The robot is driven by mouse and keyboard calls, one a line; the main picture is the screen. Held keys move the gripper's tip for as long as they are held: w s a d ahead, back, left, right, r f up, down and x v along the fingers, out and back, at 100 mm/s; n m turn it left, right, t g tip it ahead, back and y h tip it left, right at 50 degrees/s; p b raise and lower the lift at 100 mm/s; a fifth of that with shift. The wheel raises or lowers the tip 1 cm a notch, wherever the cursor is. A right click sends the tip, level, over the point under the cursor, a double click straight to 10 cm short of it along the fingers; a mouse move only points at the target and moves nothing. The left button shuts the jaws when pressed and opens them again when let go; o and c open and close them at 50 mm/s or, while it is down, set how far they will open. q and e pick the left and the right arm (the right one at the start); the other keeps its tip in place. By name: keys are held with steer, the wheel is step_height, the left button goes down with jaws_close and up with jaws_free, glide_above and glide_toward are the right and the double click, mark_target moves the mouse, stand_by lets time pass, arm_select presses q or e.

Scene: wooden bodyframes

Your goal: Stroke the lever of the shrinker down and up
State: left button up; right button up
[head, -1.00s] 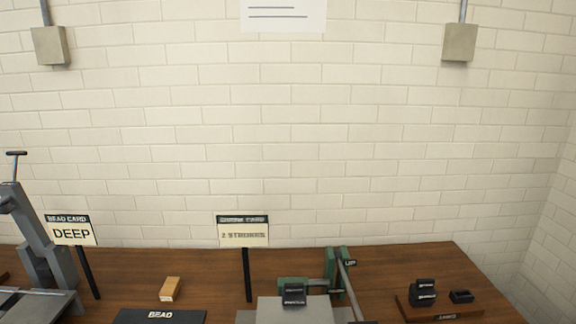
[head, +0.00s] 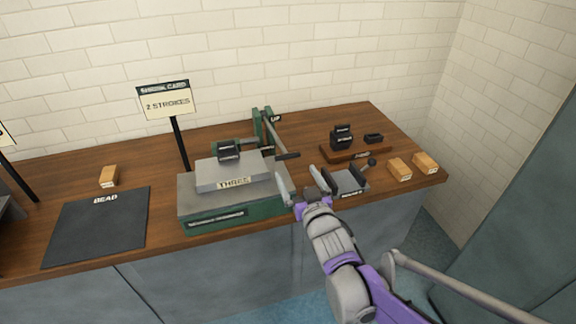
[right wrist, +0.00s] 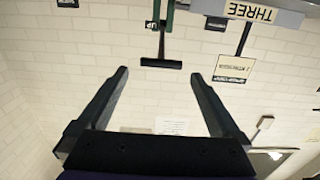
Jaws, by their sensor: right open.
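The shrinker has a green base (head: 236,213) with a grey plate labelled THREE (head: 232,181) on top. Its lever (head: 275,138) runs from a green upright at the back towards me and ends in a dark crossbar handle (head: 288,155). A label reading UP (head: 275,118) is beside the lever's upper end. My right gripper (head: 301,178) is open and empty, in front of and below the handle. In the right wrist view the handle (right wrist: 161,64) shows between and just beyond the open fingertips (right wrist: 158,76), with no visible contact. My left gripper is out of view.
A card reading 2 STROKES (head: 168,103) stands behind the shrinker. A dark BEAD mat (head: 98,228) lies left, with a wooden block (head: 109,176) behind it. Right are a brown tray (head: 357,153) with black blocks, a grey device (head: 350,183) and two wooden blocks (head: 400,169).

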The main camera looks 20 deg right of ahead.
mark_target(287, 155)
steer(key=w, duration=1.1)
steer(key=shift+w+a+r, duration=0.15)
steer(key=shift+a, duration=0.15)
jaws_close()
